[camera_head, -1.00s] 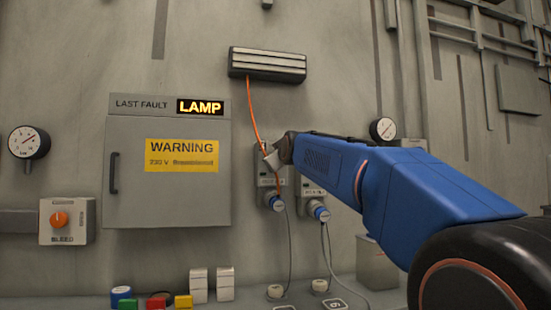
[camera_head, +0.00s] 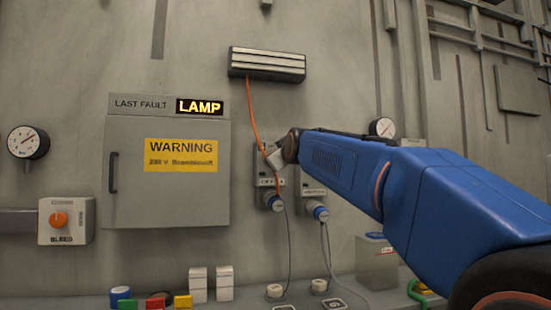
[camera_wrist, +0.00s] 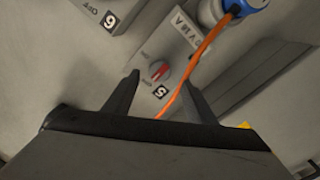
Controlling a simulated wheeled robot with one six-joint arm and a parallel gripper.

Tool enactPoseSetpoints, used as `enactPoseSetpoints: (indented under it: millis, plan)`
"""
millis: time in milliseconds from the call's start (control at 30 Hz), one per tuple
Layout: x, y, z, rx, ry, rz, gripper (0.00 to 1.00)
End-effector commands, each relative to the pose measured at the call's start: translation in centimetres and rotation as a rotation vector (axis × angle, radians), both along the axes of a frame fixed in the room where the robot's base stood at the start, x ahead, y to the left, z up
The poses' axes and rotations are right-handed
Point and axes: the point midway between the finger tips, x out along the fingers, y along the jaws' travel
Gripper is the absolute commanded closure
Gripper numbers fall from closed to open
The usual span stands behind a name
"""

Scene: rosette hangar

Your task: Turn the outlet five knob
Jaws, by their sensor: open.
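In the wrist view the outlet five knob (camera_wrist: 159,71) is a small round knob with a red and white face, on a grey plate (camera_wrist: 146,47) marked 5. My gripper (camera_wrist: 158,98) is open, with one finger on each side of the area just below the knob in the picture. The fingers appear apart from the knob. An orange cable (camera_wrist: 187,70) runs from a blue plug (camera_wrist: 243,6) past the knob and between the fingers. In the head view my gripper (camera_head: 274,158) is at the left outlet box (camera_head: 262,180) and hides part of it; the knob is not clear there.
A second outlet plate marked 6 (camera_wrist: 95,15) is nearby. In the head view a right outlet box (camera_head: 314,190) has a plug and a grey cable. The orange cable (camera_head: 254,115) hangs from a vent (camera_head: 267,64). Loose blocks (camera_head: 183,301) lie on the ledge below.

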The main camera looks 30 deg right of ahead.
Motion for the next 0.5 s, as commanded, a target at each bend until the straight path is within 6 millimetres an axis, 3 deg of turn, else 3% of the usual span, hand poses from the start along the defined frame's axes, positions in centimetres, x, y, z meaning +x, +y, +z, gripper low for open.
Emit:
enactPoseSetpoints:
  millis: [500]
  plan:
    - [-9.0,2.6,0.0,-0.001,0.0,-0.001,0.49]
